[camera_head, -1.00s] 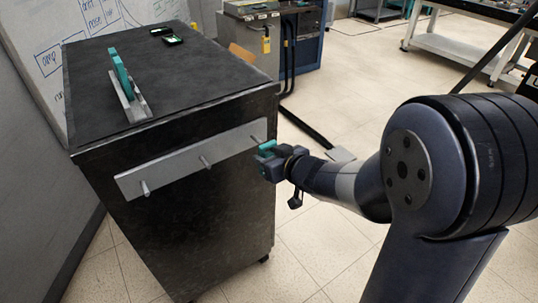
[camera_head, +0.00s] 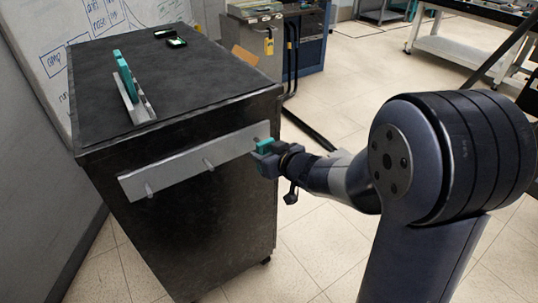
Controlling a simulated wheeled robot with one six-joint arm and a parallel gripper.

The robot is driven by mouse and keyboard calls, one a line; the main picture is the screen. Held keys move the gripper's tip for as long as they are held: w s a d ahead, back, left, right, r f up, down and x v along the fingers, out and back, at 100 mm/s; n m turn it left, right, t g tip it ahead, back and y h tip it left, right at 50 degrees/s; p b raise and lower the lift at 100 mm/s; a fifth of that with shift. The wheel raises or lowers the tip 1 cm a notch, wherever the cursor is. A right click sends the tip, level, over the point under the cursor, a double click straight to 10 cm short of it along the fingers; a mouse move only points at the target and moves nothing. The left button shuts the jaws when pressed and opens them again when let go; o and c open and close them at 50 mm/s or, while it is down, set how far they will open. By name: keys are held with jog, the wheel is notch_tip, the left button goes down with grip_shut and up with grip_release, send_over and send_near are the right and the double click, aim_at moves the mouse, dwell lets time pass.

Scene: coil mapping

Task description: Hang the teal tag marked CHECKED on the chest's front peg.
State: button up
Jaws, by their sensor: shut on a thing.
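The dark chest (camera_head: 215,225) stands at left centre. A pale rail (camera_head: 185,168) with several short pegs runs across its front face. A left peg (camera_head: 149,190) and a middle peg (camera_head: 209,165) are bare. My gripper (camera_head: 264,152) is at the rail's right end, close in front of the chest, shut on a small teal piece (camera_head: 264,146). The marking on the piece is too small to read. The gripper and piece cover the rail's right end, so I cannot tell whether the piece touches a peg.
The grey holder (camera_head: 138,108) sits near the chest top's front edge. Two small dark devices (camera_head: 176,43) lie at the back of the top. A whiteboard (camera_head: 85,45) stands behind at left. A blue-grey cabinet (camera_head: 309,45) stands behind.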

jog(key=shift+w+a, duration=0.8)
jog(key=shift+w, duration=0.35)
jog(key=shift+r, duration=0.1)
jog(key=shift+f, duration=0.4)
jog(key=o, duration=1)
jog(key=shift+d, duration=0.1)
jog(key=shift+o, duration=0.2)
jog(key=shift+s, duration=0.1)
jog(key=shift+a, duration=0.2)
jog(key=shift+c, duration=0.8)
